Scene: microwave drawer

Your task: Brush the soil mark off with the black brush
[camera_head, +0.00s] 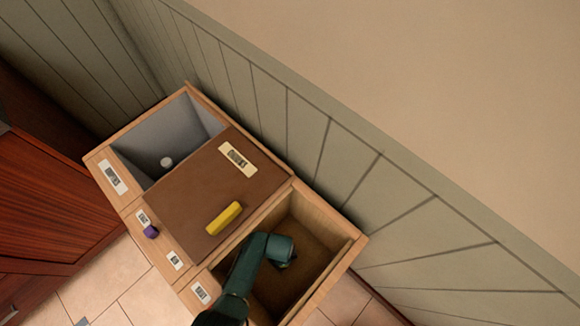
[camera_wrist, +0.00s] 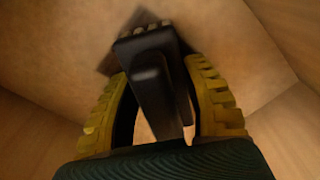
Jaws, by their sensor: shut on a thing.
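My gripper (camera_wrist: 165,110), with ridged yellow fingers, is shut on the black brush (camera_wrist: 152,75) in the wrist view. The brush points away from me, its head and pale bristle tufts at the far end. A dark brown soil mark (camera_wrist: 108,63) shows on the tan surface behind and beside the brush head, partly hidden by it. I cannot tell whether the bristles touch the surface. In the head view my teal arm reaches into the right-hand open compartment (camera_head: 322,216); the gripper, brush and mark are not clear there.
Wooden walls (camera_wrist: 285,35) stand close on both sides of the gripper. A brown board (camera_head: 195,180) with a yellow block (camera_head: 223,218) lies left of the compartment. A grey-lined compartment (camera_head: 180,125) holds a small white round thing (camera_head: 167,161). A purple item (camera_head: 151,232) sits on the front edge.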

